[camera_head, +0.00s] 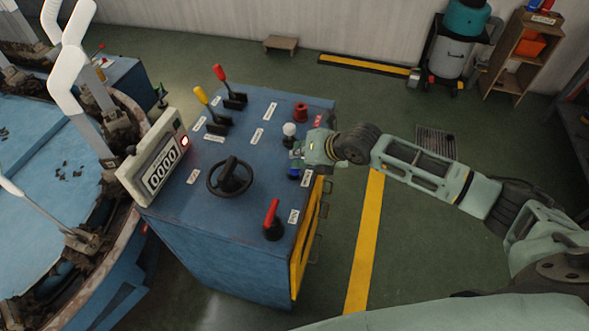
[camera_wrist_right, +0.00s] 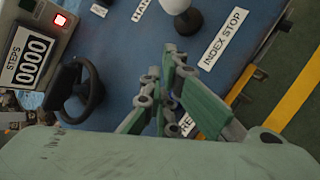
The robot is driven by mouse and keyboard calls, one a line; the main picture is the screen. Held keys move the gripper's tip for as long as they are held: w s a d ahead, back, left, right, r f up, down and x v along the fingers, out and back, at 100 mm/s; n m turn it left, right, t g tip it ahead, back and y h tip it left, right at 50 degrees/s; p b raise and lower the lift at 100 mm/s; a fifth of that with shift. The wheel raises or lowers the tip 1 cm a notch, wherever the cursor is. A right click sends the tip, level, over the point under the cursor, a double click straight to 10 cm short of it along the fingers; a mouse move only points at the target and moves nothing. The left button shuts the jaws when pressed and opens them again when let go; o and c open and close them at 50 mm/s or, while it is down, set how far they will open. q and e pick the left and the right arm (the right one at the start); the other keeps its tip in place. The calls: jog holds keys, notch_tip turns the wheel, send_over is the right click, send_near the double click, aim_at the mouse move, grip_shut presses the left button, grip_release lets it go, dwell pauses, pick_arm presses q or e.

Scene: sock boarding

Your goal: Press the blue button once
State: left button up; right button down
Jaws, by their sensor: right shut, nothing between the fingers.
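The blue button (camera_head: 293,173) sits on the right part of the blue console's top, beside a white label (camera_head: 306,179). It is partly covered by my right gripper (camera_head: 297,157) in the head view. The gripper is shut and empty, with its fingertips close to the button; I cannot tell whether they touch it. My left gripper is not in view.
A white knob (camera_head: 289,129) stands just behind the gripper, with a red button (camera_head: 300,112) farther back. A black handwheel (camera_head: 230,177), a red lever (camera_head: 272,220) and a counter reading 0000 (camera_head: 161,175) with a lit red lamp (camera_head: 184,141) are on the console.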

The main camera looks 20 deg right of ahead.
jog(key=shift+s+f+b, duration=0.1)
jog(key=shift+f+b, duration=0.35)
jog(key=shift+f, duration=0.3)
dwell(0.9)
jog(key=shift+r, duration=0.1)
jog(key=shift+r+p, duration=0.95)
jog(key=shift+r, duration=0.05)
jog(key=shift+r, duration=0.1)
notch_tip(320, 180, up, 5)
jog(key=p, duration=0.4)
dwell(0.6)
